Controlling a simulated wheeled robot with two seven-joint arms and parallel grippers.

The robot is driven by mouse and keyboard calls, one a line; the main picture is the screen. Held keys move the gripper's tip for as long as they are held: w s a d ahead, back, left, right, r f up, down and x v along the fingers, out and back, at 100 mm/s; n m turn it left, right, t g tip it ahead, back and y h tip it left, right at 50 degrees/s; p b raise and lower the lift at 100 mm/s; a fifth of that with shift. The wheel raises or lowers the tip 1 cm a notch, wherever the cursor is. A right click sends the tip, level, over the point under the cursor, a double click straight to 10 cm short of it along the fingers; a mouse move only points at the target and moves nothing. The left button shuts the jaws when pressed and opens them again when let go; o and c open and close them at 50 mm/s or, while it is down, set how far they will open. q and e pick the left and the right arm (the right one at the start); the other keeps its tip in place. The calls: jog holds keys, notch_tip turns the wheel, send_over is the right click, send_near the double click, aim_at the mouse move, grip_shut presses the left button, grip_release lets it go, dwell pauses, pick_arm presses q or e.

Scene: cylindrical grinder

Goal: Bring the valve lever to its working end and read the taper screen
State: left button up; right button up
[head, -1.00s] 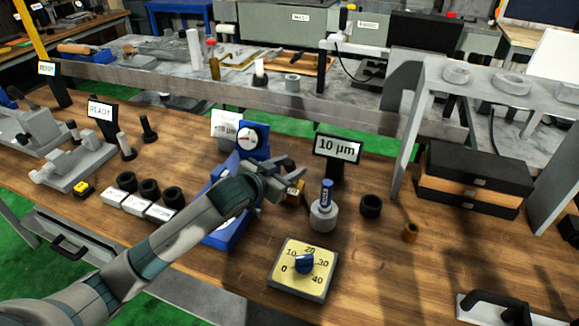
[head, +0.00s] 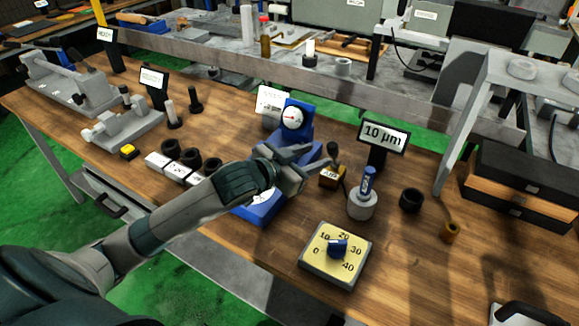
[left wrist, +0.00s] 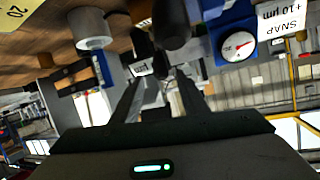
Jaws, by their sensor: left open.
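The valve (head: 332,177) is a small brass-brown block with a label, right of the blue dial gauge in the head view. Its lever (head: 333,150) stands up from it with a black knob. My left gripper (head: 318,157) is open, its fingertips just left of the lever; contact cannot be told. The left wrist view shows the open fingers (left wrist: 158,76) with dark rounded shapes beyond them and a white label between. The taper screen (head: 383,137) is a black-framed display reading 10 µm. My right gripper is out of view.
The blue gauge (head: 296,120) is close behind my gripper. A yellow dial plate (head: 335,252) lies in front.

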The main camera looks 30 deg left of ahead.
pick_arm(q)
jog(key=b+v, duration=0.1)
jog(key=v, duration=0.7)
jog(key=shift+s, duration=0.2)
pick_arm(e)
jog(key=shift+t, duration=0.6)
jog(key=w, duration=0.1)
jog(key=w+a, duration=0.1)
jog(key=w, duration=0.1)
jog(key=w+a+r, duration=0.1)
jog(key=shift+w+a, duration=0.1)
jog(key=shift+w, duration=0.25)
